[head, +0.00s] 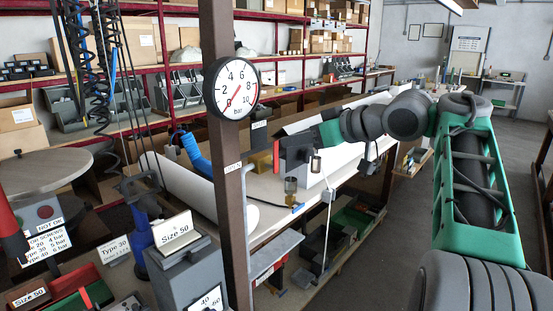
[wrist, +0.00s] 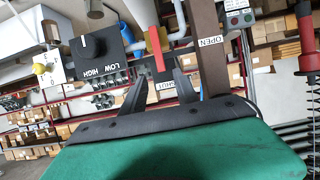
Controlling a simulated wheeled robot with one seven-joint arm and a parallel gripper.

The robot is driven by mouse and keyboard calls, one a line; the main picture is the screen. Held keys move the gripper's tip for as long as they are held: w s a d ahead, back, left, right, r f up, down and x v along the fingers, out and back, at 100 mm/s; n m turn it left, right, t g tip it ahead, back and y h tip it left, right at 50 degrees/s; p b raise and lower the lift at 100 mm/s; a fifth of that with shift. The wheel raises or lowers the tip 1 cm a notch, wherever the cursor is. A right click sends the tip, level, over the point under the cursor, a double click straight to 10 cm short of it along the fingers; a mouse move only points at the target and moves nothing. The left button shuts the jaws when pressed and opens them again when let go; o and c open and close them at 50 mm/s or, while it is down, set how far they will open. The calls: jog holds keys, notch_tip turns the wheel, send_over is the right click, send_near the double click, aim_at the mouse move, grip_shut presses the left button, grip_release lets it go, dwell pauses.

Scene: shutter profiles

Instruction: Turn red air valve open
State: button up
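The red valve handle (wrist: 155,44) stands upright just ahead of my gripper (wrist: 160,72) in the wrist view. The two dark fingers are apart, and the handle's lower end shows between their tips. I cannot tell whether either finger touches it. In the head view the red handle (head: 276,157) shows beside the brown post, with my dark gripper close against its right. An OPEN label (wrist: 210,41) is on the post, right of the handle. A SHUT label (wrist: 161,88) shows below, partly hidden by the fingers. The round pressure gauge (head: 231,88) has its needle near 0.
The brown post (head: 226,180) stands close by the handle. In the wrist view, a black LOW/HIGH knob box (wrist: 95,45) is left of the handle, and a button box (wrist: 238,15) is at upper right. A grey Size 50 machine (head: 185,275) stands at lower left.

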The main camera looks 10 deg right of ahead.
aim_at(277, 143)
jog(key=x, duration=0.7)
jog(key=shift+w+a, duration=0.15)
jog(key=shift+a, duration=0.15)
jog(key=shift+c, duration=0.6)
grip_shut()
dwell(0.4)
